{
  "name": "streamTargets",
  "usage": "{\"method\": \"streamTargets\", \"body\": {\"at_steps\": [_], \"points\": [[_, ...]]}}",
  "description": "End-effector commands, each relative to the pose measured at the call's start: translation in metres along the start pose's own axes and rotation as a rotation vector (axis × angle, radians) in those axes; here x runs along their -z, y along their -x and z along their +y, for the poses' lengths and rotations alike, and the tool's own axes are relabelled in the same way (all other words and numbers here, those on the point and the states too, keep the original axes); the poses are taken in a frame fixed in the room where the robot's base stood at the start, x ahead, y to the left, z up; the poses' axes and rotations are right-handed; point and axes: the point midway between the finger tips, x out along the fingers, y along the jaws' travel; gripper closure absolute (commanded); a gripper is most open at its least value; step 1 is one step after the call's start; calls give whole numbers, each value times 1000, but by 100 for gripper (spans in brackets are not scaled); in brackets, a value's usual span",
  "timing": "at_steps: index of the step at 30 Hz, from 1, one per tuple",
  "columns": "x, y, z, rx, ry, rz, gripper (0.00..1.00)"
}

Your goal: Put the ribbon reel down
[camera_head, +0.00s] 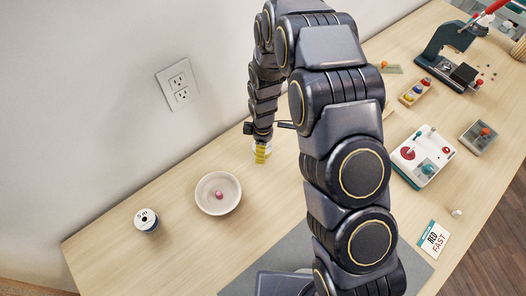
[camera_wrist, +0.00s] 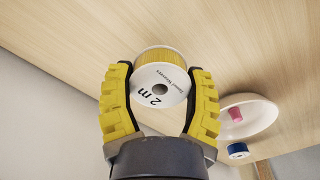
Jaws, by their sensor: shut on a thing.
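The ribbon reel (camera_wrist: 160,76), white with a yellow winding and "2 m" on its face, is between the two yellow fingers of my gripper (camera_wrist: 160,92) in the wrist view. My gripper is shut on it, one finger on each side. In the head view my gripper (camera_head: 261,153) is over the wooden table (camera_head: 180,186) near the wall, right of the white bowl. The held reel is hard to make out there. I cannot tell whether it touches the table.
A white bowl (camera_head: 218,207) holds a small pink thing (camera_head: 219,195). A "5 m" reel (camera_head: 146,219) stands left of it. My arm hides the table's middle. A white box (camera_head: 423,157), a tray (camera_head: 478,137) and a dark machine (camera_head: 452,55) stand at the right.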

Motion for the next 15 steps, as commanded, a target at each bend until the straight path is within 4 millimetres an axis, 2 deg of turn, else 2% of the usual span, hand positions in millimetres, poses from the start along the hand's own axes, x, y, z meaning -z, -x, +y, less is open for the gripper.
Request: {"method": "streamTargets", "body": {"at_steps": [6, 15], "points": [[-1, -28, -2, 5, -1, -3, 73], [-1, -30, -1, 2, 0, -1, 73]]}}
